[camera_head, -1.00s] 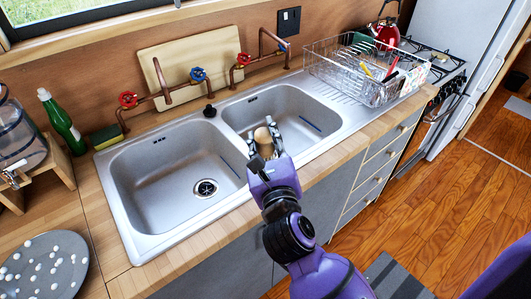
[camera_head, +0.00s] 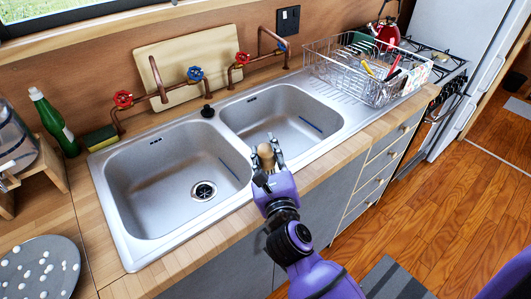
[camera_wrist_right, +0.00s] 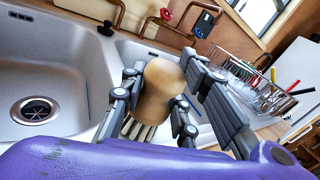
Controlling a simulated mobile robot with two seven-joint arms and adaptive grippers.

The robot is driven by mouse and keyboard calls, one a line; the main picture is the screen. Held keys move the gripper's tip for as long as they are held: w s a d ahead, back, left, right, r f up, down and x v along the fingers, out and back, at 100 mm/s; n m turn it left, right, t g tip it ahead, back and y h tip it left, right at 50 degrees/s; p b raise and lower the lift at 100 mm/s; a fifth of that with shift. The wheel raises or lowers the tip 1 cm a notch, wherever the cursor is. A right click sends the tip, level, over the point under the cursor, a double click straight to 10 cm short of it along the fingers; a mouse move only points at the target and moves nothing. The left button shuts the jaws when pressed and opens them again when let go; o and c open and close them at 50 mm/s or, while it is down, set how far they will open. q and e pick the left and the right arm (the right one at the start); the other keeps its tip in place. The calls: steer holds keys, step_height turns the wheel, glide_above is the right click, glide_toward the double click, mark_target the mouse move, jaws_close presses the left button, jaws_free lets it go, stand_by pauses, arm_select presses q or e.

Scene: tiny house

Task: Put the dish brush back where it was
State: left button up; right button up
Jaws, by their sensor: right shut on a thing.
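The dish brush (camera_head: 266,154) has a rounded wooden head, with pale bristles pointing down in the right wrist view (camera_wrist_right: 162,92). My right gripper (camera_head: 268,158) is shut on it, with its fingers on both sides of the wood. It holds the brush at the front edge of the right sink basin (camera_head: 290,120), near the divider between the basins. Part of the brush is hidden by the fingers. My left gripper is not in view.
The left basin (camera_head: 160,165) is empty, with a drain. A wire dish rack (camera_head: 345,78) with utensils stands right of the sink. A green bottle (camera_head: 52,122) and a sponge (camera_head: 100,138) stand at the left. Red and blue taps and a cutting board (camera_head: 180,62) line the back.

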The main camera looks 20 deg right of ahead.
steer(key=o, duration=1.1)
steer(key=shift+f, duration=0.15)
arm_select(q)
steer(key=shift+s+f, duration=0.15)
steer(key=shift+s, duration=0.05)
arm_select(e)
steer(key=shift+o, duration=0.2)
steer(key=shift+r, duration=0.3)
steer(key=s, duration=0.2)
steer(key=s+b, duration=0.1)
steer(key=s, duration=0.2)
steer(key=s+a, duration=0.1)
steer(key=s, duration=0.2)
steer(key=shift+s+f, duration=0.1)
steer(key=shift+f, duration=0.25)
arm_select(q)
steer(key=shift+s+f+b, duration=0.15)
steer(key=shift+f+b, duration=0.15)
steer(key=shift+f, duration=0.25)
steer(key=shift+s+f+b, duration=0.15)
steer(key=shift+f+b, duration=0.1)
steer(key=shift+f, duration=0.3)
arm_select(e)
steer(key=s, duration=0.3)
steer(key=shift+s+a+r, duration=0.2)
steer(key=shift+s+a, duration=0.1)
steer(key=shift+s, duration=0.1)
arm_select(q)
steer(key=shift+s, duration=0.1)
